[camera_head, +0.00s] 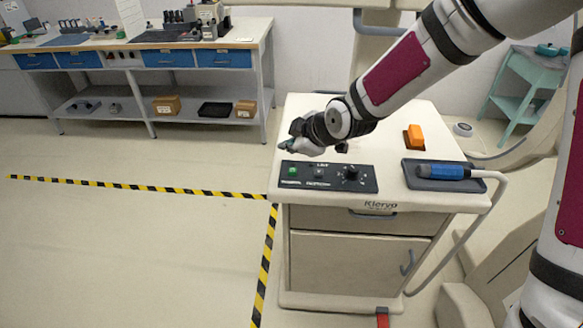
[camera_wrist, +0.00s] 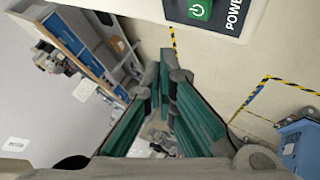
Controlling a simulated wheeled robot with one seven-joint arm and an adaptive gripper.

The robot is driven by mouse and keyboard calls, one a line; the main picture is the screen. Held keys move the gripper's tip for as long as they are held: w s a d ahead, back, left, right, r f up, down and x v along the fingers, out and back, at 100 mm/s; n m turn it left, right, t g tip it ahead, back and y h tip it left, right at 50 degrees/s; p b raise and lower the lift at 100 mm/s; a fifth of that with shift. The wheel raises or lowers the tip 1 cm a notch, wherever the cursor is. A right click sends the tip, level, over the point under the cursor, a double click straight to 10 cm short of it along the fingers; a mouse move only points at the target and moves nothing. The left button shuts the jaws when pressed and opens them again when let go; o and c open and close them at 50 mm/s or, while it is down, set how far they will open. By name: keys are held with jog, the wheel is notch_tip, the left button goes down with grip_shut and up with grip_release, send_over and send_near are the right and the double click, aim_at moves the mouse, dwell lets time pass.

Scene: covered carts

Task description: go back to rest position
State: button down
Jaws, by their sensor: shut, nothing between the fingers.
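My gripper (camera_head: 287,146) is over the left part of the white cart's top (camera_head: 388,120), above and behind the black control panel (camera_head: 326,176). It is shut and empty, pointing left. In the wrist view the green-lined fingers (camera_wrist: 166,75) come together at their tips, with only floor and background beyond them. My arm reaches in from the upper right of the head view. A green power button (camera_wrist: 200,9) shows at the top of the wrist view.
A workbench (camera_head: 140,42) stands at the back left. A teal side cart (camera_head: 530,75) is at the right. Floor at left is clear, with striped tape (camera_head: 140,187).

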jog(key=shift+r, duration=0.65)
jog(key=s+d+r+m+h, duration=0.35)
jog(key=s+d+r, duration=0.25)
jog(key=d, duration=0.2)
jog(key=s+d+r+m+h, duration=0.2)
jog(key=s+d+r+m, duration=0.2)
jog(key=s+d+r, duration=0.25)
jog(key=s+d+r+m, duration=0.1)
jog(key=s+d+m, duration=0.1)
jog(key=s, duration=0.4)
jog(key=s+d+r+m+g, duration=0.1)
jog(key=s+d+r+m, duration=0.1)
jog(key=s, duration=0.4)
jog(key=s+d+r+m, duration=0.2)
jog(key=s+d+m, duration=0.2)
jog(key=s, duration=0.3)
jog(key=shift+m+g, duration=0.3)
jog(key=shift+m, duration=0.45)
